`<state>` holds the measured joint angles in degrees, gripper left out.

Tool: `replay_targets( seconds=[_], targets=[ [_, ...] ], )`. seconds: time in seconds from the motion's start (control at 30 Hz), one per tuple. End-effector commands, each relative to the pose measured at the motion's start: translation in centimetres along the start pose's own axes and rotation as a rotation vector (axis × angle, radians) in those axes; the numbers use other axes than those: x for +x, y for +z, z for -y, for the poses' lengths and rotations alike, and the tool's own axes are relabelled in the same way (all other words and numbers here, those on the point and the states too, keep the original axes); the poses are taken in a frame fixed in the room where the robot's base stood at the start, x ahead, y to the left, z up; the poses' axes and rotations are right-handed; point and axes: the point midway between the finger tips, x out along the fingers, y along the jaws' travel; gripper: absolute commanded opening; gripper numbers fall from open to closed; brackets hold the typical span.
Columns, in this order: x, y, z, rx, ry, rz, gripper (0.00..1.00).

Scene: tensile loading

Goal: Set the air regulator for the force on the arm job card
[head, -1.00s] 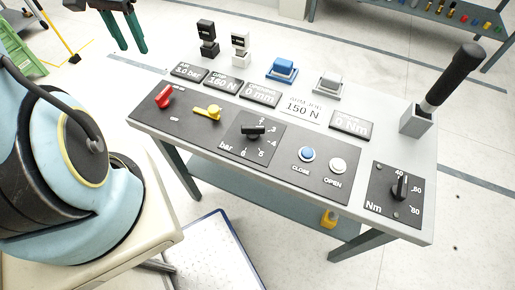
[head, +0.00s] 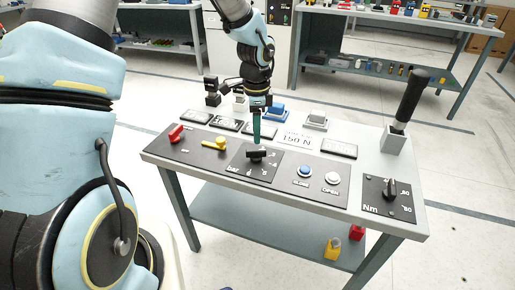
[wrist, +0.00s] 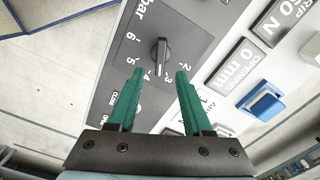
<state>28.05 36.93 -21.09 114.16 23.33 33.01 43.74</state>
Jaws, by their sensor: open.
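The air regulator is a black knob (head: 257,153) on a dark panel with a bar scale; it also shows in the wrist view (wrist: 161,52). Its bar lies along the picture's vertical there, its lower end between the 3 and 4 marks; which end is the pointer is unclear. The white job card (head: 297,139) reads 150 N. My gripper (head: 256,143) points down at the knob from above. In the wrist view its green fingers (wrist: 158,73) are apart and empty, their tips just short of the knob. Contact is not visible.
Left of the knob are a red lever (head: 176,133) and a yellow lever (head: 214,143). Right of it are a blue button (head: 305,170), a white button (head: 332,178) and the Nm dial (head: 390,188). A black-handled lever (head: 408,100) stands at the right end.

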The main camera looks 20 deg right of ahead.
Motion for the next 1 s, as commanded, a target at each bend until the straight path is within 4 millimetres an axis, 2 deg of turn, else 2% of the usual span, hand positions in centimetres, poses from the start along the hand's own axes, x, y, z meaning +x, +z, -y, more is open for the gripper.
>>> replay_targets(
  seconds=[0.1, 0.3, 0.5, 0.77, 1.0],
  targets=[
    [2.3, 0.0, -0.2, 0.001, 0.005, 0.002, 0.5],
    [5.2, 0.0, -0.1, -0.001, 0.003, 0.001, 0.5],
    [6.5, 0.0, 0.0, -0.001, 0.0, 0.0, 0.5],
    [6.6, 0.0, 0.0, -0.002, 0.0, 0.0, 0.5],
    [6.6, 0.1, 0.0, -0.002, 0.0, 0.0, 0.24]
  ],
)
